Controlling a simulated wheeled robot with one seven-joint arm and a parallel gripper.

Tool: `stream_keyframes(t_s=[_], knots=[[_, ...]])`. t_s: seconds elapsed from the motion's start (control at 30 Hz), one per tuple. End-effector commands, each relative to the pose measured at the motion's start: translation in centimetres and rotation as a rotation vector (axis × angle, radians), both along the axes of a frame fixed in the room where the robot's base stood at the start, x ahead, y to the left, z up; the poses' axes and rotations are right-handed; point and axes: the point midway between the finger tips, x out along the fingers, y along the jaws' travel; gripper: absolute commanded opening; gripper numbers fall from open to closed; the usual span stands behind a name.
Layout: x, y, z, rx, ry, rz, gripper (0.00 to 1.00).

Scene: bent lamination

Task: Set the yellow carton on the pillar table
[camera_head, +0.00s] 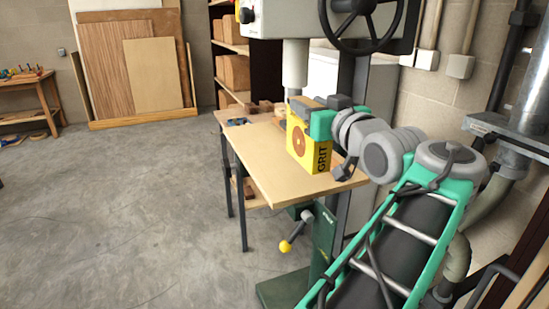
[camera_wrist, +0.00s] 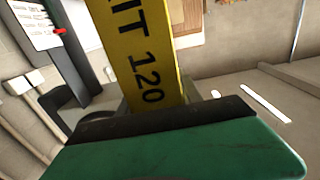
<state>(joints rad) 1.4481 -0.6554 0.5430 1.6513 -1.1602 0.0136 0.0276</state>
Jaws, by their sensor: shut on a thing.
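The yellow carton (camera_head: 301,147), marked GRIT with a brown disc on its broad face, is upright above the pale wooden top of the pillar table (camera_head: 272,186). My gripper (camera_head: 316,107) is shut on its upper part. The carton's lower edge appears at or just above the wood; I cannot tell whether it touches. In the wrist view the yellow carton (camera_wrist: 143,50), lettered "120", rises from behind the dark pad and green body of my gripper (camera_wrist: 165,125). Its far side is hidden.
The drill press head with its black handwheel (camera_head: 361,18) hangs above and behind the carton, its grey spindle (camera_head: 295,65) close by. Small items (camera_head: 238,121) lie at the table's far end. A yellow-knobbed crank (camera_head: 286,246) sits below. The table's front left is bare.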

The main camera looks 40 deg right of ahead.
Motion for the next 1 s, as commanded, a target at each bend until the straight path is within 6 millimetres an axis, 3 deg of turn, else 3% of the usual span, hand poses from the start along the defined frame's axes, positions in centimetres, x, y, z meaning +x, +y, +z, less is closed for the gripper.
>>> stream_keyframes(t_s=[0.3,0.5,0.67,0.83,1.0], knots=[[8.1,-2.7,-3.5,0.005,0.000,0.010,0.00],[11.2,-4.0,-7.7,0.003,-0.001,0.006,0.00],[12.3,-4.5,-9.1,0.002,-0.002,0.005,0.00],[12.6,-4.7,-12.1,0.003,-0.002,0.002,0.00],[12.6,-4.7,-12.5,-0.001,-0.004,0.002,0.00]])
